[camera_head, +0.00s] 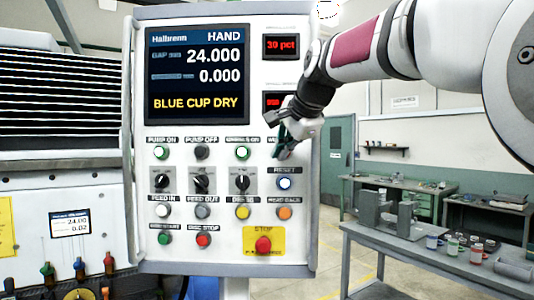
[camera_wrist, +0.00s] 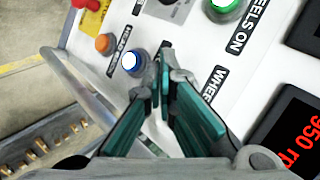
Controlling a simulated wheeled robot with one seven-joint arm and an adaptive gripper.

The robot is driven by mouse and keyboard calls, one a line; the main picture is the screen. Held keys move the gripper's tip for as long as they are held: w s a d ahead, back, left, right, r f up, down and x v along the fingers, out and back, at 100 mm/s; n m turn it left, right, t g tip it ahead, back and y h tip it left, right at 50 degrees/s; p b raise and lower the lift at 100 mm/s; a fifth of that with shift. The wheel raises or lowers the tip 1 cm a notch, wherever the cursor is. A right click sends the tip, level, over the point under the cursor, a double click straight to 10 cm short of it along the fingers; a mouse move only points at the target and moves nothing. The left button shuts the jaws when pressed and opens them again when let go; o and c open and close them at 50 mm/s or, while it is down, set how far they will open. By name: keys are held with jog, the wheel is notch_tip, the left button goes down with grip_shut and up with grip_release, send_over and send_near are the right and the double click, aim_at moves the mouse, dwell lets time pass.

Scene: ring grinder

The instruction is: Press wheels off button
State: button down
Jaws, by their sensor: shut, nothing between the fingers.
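The control panel (camera_head: 222,225) stands upright in front of me. The spot for the wheels off button, right of the green wheels on button (camera_head: 243,152), is covered by my gripper (camera_head: 284,153). In the wrist view the wheels on button (camera_wrist: 222,6) is at the top, and a partly covered label starting "WHEE" (camera_wrist: 212,86) lies beside my gripper (camera_wrist: 164,62). The green fingers are shut and empty, with their tips at the panel face. The off button itself is hidden, and I cannot tell whether the tips touch it.
Just below the gripper is the blue reset button (camera_head: 285,184), then an orange button (camera_head: 285,213). A red stop button (camera_head: 263,245) sits on a yellow plate lower down. The screen (camera_head: 197,75) reads "BLUE CUP DRY". A bench (camera_head: 385,240) stands at the right.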

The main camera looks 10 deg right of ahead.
jog(key=shift+w, duration=0.1)
dwell(0.3)
jog(key=shift+w+d, duration=0.1)
jog(key=shift+w, duration=0.2)
jog(key=shift+w+d, duration=0.15)
jog(key=shift+w, duration=0.4)
dwell(0.8)
jog(key=shift+s, duration=0.1)
jog(key=shift+s+a+p, duration=0.25)
jog(key=shift+s+p, duration=0.3)
jog(key=shift+s, duration=0.3)
jog(key=shift+s, duration=0.1)
jog(key=s+p, duration=0.1)
jog(key=s, duration=0.1)
jog(key=s+a+p, duration=0.1)
jog(key=s, duration=0.1)
jog(key=shift+s+a, duration=0.15)
jog(key=shift+s, duration=0.2)
dwell(0.6)
